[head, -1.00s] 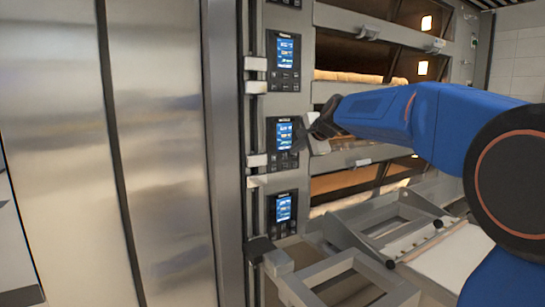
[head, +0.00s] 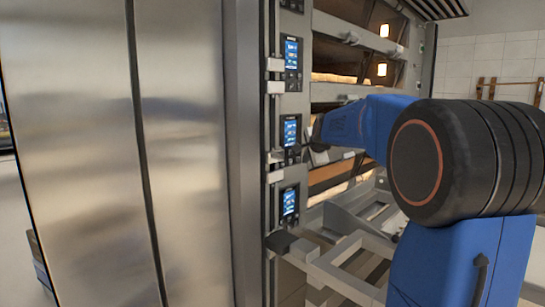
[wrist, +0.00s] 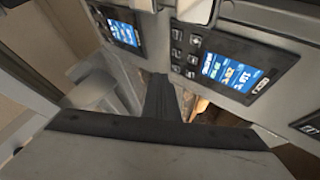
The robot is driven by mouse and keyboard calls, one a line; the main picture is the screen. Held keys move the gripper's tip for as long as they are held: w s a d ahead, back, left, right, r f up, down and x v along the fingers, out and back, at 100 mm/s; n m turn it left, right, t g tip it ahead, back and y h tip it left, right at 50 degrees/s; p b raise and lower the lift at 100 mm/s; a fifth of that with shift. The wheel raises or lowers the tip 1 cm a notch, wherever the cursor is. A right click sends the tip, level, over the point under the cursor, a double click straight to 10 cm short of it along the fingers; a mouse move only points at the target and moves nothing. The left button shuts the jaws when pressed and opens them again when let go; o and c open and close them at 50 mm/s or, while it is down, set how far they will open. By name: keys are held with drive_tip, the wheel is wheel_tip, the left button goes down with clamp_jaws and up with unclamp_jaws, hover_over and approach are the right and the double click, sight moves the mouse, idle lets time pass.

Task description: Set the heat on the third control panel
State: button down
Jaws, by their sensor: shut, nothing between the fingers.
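Control panels with lit blue screens run down a narrow strip beside the ovens. In the head view I see an upper panel (head: 291,52), a middle panel (head: 291,131) and a lower panel (head: 290,202); the bottom of another shows at the top edge. My gripper (head: 306,146) is beside the lower right of the middle panel. In the wrist view, my gripper (wrist: 160,82) is shut and empty, its dark fingers pointing near the button end of a large tilted panel (wrist: 238,70). A second panel (wrist: 122,31) is at upper left. I cannot tell whether the fingertips touch a button.
Oven decks with a lit lamp (head: 384,31) lie right of the panels. A grey metal frame (head: 335,262) juts out below. A tall steel cabinet (head: 185,150) stands close on the left. Door brackets (head: 275,64) stick out beside the panels.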

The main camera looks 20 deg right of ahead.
drive_tip(key=shift+w+a, duration=0.1)
idle(0.3)
drive_tip(key=shift+w+a, duration=0.45)
drive_tip(key=shift+w, duration=0.9)
drive_tip(key=shift+w+a, duration=0.5)
drive_tip(key=shift+w, duration=0.85)
drive_tip(key=shift+w+a, duration=0.45)
drive_tip(key=shift+w, duration=0.9)
drive_tip(key=shift+w, duration=0.1)
drive_tip(key=shift+w+a, duration=0.15)
drive_tip(key=shift+w, duration=0.1)
drive_tip(key=shift+w+a, duration=0.15)
drive_tip(key=shift+w, duration=0.2)
drive_tip(key=shift+s+d, duration=0.25)
drive_tip(key=shift+s, duration=0.45)
drive_tip(key=shift+s+d, duration=0.3)
drive_tip(key=shift+s, duration=0.5)
drive_tip(key=shift+s+d, duration=0.3)
drive_tip(key=shift+s, duration=0.5)
drive_tip(key=shift+s+d, duration=0.3)
drive_tip(key=shift+s, duration=0.5)
